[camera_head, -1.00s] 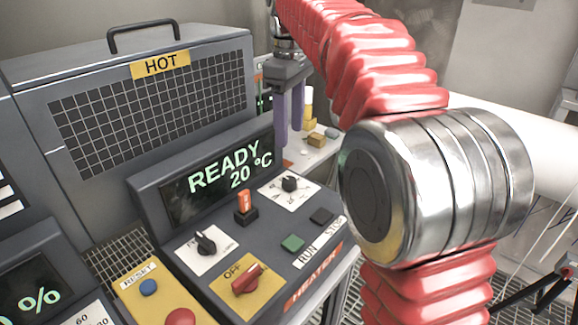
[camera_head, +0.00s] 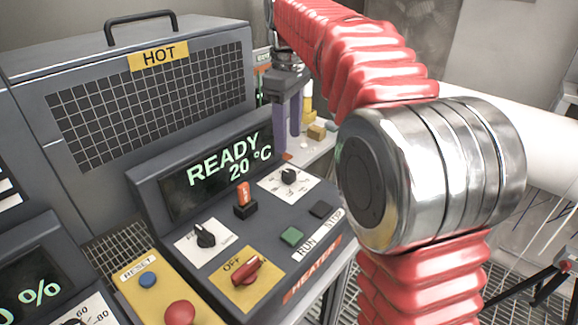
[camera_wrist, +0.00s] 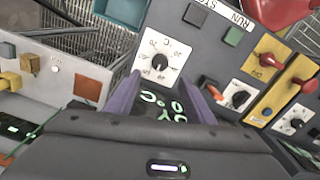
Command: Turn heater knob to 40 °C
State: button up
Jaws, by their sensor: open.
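The heater panel's display (camera_head: 222,168) reads READY and 20 °C. The heater knob (camera_head: 289,176) is a black knob on a white scale plate at the panel's upper right. In the wrist view the knob (camera_wrist: 160,62) sits upper middle, with numbers and °C around it. My gripper (camera_head: 287,143) has two purple fingers pointing down, just beyond and above the knob in the head view. In the wrist view my gripper (camera_wrist: 157,97) is open and empty, with its fingers below the knob's plate. The knob appears apart from both fingers.
An orange switch (camera_head: 244,194), another black knob (camera_head: 205,236), a red OFF knob (camera_head: 246,270) and a green RUN button (camera_head: 291,236) share the panel. A HOT grille box (camera_head: 150,105) stands behind. Small blocks (camera_head: 317,131) lie on a white surface beyond the gripper.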

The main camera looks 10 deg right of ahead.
aim_at(289, 172)
notch_tip(289, 172, down, 10)
jog(key=shift+r, duration=0.1)
dwell(0.4)
jog(key=shift+c, duration=0.5)
jog(key=c, duration=1)
jog(key=shift+o, duration=0.2)
